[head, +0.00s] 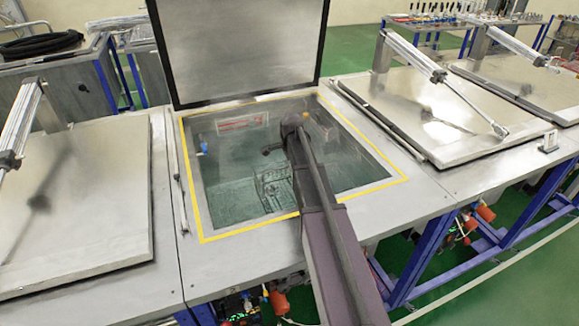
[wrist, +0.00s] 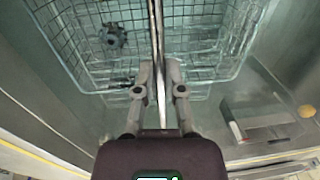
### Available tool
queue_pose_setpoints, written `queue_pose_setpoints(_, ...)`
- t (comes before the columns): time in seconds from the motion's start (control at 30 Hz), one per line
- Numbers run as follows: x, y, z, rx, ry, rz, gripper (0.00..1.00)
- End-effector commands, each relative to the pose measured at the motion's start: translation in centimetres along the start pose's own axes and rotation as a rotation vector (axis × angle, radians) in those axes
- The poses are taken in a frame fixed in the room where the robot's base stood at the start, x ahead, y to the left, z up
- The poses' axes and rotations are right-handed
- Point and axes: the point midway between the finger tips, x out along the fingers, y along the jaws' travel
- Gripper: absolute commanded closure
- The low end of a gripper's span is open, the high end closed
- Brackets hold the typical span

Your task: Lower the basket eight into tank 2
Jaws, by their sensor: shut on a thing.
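The wire basket (wrist: 225,32) hangs below my gripper (wrist: 158,92) in the wrist view, with a dark toothed part (wrist: 112,36) inside it. My gripper is shut on the basket's upright metal handle. In the head view the basket (head: 272,190) shows inside the open tank (head: 205,226), which has a yellow-edged rim and a raised lid (head: 240,50). My arm covers the basket's right side there, and the fingertips are hidden. I cannot tell whether the basket touches the tank floor. No tank number is readable.
Closed lids with pneumatic cylinders lie on the left (head: 75,205) and right (head: 450,110). Inside the tank are a red-and-white label (head: 242,123) and a blue fitting (head: 203,149). In the wrist view, a fixture with an orange knob (wrist: 305,111) sits near the tank wall.

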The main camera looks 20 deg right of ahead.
Motion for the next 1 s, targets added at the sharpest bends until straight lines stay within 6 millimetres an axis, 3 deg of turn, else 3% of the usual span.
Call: queue_pose_setpoints(1.0,1.02,0.39,0.02,0.000,0.000,0.007,1.00)
